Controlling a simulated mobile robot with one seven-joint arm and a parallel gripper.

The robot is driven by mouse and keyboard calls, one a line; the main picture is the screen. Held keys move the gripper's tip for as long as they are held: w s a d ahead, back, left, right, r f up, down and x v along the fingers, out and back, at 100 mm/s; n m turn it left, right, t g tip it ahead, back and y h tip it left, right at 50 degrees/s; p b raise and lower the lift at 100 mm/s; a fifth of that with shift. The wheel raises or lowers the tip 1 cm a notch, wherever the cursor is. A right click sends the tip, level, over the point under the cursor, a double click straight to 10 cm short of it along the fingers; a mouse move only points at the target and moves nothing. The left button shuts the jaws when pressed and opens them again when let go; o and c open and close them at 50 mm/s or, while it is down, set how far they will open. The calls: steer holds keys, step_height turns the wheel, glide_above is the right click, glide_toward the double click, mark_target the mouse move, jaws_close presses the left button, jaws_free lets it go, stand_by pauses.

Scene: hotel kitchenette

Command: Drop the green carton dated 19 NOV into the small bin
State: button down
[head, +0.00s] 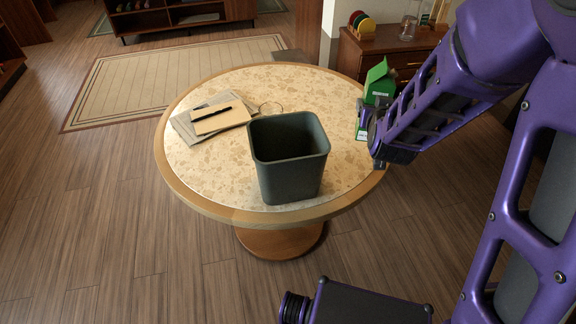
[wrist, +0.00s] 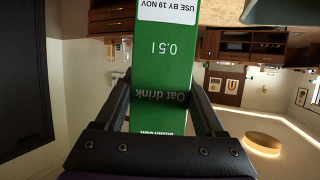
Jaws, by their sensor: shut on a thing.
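The green carton (head: 380,80) is at the right side of the round table in the head view. In the wrist view the carton (wrist: 162,75) appears upside down and its label reads "USE BY 19 NOV", with "0.5 l" and "Oat drink" below. My gripper (head: 368,118) is shut on the carton, with one finger on each side of it; the gripper (wrist: 155,90) also shows in the wrist view. The small dark grey bin (head: 290,170) stands upright on the table, left of the carton and apart from it. Its visible inside looks empty; its floor is hard to see.
The round table (head: 215,180) has a speckled top with a wooden rim. A wooden cabinet (head: 375,50) with colored discs and a glass jar stands behind.

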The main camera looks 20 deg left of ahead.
steer(key=s+a+n+g+y, duration=0.1)
steer(key=a+n+g+y, duration=0.35)
steer(key=a, duration=1.05)
steer(key=s+a+f+n+y+b, duration=0.1)
steer(key=a+f+n+y+b, duration=0.2)
steer(key=f, duration=0.6)
steer(key=shift+s+a+f+t+b, duration=0.25)
steer(key=shift+s+t+b, duration=0.1)
steer(key=shift+b, duration=0.9)
jaws_free()
